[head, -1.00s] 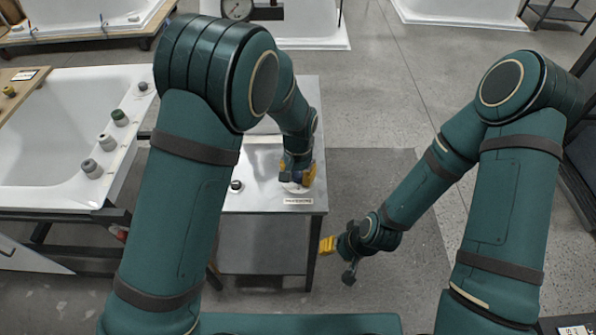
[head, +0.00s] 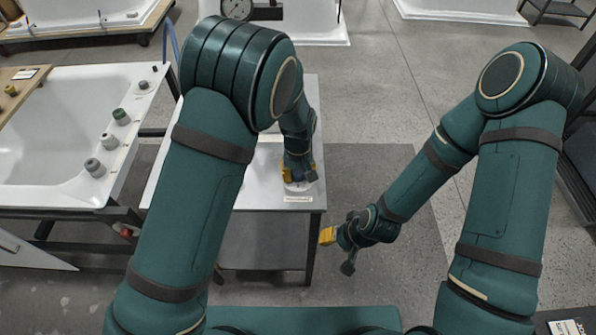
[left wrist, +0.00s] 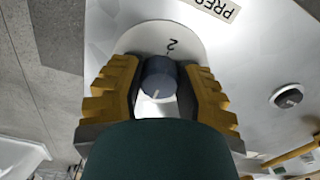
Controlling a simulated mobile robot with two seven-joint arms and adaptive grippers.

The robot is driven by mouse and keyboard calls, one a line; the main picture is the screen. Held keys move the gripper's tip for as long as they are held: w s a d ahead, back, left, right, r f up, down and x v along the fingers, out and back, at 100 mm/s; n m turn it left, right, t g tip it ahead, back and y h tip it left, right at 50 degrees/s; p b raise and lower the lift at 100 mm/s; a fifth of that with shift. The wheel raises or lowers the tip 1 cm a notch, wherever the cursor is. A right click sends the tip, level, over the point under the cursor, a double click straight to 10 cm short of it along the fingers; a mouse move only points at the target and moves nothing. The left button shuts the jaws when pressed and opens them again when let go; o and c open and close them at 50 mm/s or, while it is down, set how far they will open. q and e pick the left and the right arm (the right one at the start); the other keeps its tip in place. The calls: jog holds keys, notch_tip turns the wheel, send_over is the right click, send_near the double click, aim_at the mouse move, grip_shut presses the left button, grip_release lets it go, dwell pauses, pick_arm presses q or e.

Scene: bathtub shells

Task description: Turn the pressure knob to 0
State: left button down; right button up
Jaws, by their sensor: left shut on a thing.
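The pressure knob (left wrist: 158,78) is a dark blue-grey cylinder with a light pointer line, on a pale round dial (left wrist: 165,38) showing a 2. Other dial marks are hidden. In the left wrist view, my left gripper (left wrist: 163,88) has its yellow fingers on either side of the knob and is shut on it. In the head view my left gripper (head: 299,174) is at the table's right side, covering the knob. A label starting "PRES" (left wrist: 214,8) lies beside the dial. My right gripper (head: 327,236) hangs low, right of the table, away from the knob; its jaw opening is unclear.
A second dark knob (left wrist: 288,96) is on the same panel, off to the side. The grey-white table (head: 262,205) stands under my left arm. A white bathtub shell (head: 60,130) with several knobs is at left. Floor right of the table is open.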

aim_at(298, 173)
pick_arm(q)
jog(key=shift+s+f, duration=0.15)
jog(key=shift+s, duration=0.05)
dwell(0.3)
jog(key=c, duration=0.6)
grip_release()
jog(key=shift+o, duration=0.2)
jog(key=shift+w, duration=0.1)
jog(key=shift+r, duration=0.45)
notch_tip(298, 173, up, 11)
jog(key=shift+r, duration=0.15)
